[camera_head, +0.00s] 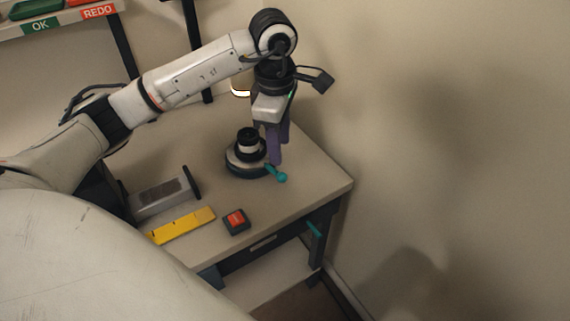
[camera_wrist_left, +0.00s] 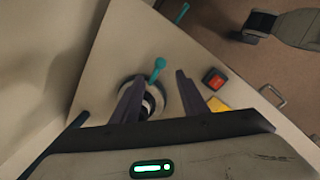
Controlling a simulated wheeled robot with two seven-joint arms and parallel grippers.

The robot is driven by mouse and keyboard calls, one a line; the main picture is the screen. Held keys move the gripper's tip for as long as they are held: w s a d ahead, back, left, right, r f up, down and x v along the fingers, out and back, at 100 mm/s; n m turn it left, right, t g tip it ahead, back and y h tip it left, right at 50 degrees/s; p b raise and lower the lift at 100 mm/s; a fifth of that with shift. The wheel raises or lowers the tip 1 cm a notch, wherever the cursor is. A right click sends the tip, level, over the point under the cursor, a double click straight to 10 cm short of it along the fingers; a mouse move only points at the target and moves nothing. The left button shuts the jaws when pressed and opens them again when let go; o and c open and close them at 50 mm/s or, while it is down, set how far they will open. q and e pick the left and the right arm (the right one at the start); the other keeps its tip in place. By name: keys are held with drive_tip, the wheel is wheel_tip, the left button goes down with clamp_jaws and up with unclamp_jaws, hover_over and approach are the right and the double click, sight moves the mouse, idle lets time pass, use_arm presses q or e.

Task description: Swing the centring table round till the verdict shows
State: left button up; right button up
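The centring table (camera_head: 240,170) is a round dark base with a pale disc on the worktop. A black and white lens piece (camera_head: 247,143) stands upright on it. A teal handle (camera_head: 276,173) sticks out from its front right edge; it also shows in the left wrist view (camera_wrist_left: 158,66). My left gripper (camera_head: 280,158) points down just right of the lens piece, above the handle side. In the left wrist view its fingers (camera_wrist_left: 157,88) are apart, with nothing gripped between them; one finger partly hides the table. My right gripper does not show. No verdict is readable.
A red button box (camera_head: 236,219), a yellow block (camera_head: 183,225) and a grey device with a black end plate (camera_head: 160,197) lie left and in front. A shelf with OK (camera_head: 40,26) and REDO (camera_head: 98,12) labels stands behind. The worktop's right corner (camera_head: 325,182) is clear, near the wall.

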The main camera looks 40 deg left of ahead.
sight(281, 174)
use_arm(q)
drive_tip(key=f, duration=1)
drive_tip(key=shift+w+a+p, duration=0.15)
drive_tip(key=shift+w+p, duration=0.2)
drive_tip(key=shift+w, duration=0.05)
clamp_jaws()
